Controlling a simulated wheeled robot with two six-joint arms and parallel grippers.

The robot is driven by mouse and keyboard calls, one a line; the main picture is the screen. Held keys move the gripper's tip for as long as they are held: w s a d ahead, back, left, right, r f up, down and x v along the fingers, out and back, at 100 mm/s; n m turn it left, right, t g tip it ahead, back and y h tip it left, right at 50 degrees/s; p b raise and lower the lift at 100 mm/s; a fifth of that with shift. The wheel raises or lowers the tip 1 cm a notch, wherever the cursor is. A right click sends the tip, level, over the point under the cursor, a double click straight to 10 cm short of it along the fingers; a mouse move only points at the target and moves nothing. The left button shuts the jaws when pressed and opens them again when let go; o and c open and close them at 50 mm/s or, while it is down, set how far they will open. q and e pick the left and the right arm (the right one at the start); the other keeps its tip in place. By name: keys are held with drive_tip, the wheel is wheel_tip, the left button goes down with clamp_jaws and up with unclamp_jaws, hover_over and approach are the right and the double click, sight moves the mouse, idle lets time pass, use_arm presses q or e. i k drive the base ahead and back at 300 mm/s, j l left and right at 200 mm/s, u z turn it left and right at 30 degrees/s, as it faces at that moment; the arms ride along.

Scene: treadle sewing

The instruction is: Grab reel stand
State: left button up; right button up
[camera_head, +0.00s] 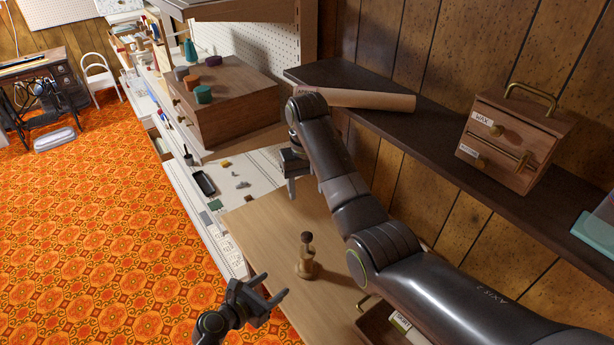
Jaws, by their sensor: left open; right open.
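A small brass stand with a dark knob-like top (306,256), which looks like the reel stand, is upright on the light wooden tabletop (258,233). My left gripper (275,286) is open and empty at the bottom of the view, to the lower left of the stand and apart from it. My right gripper (291,187) is open beyond the stand, above the far end of the tabletop, partly hidden by its own arm. My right arm crosses the view to the right of the stand.
A wooden chest with colored reels on top (238,103) stands further back. A dark shelf (440,133) on the wall holds a brown paper roll (357,99) and a small drawer box (512,143). An open drawer (378,326) is at the bottom. Orange carpet (95,235) lies left.

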sight(306, 267)
drive_tip(key=k+j, duration=0.8)
drive_tip(key=j, duration=0.1)
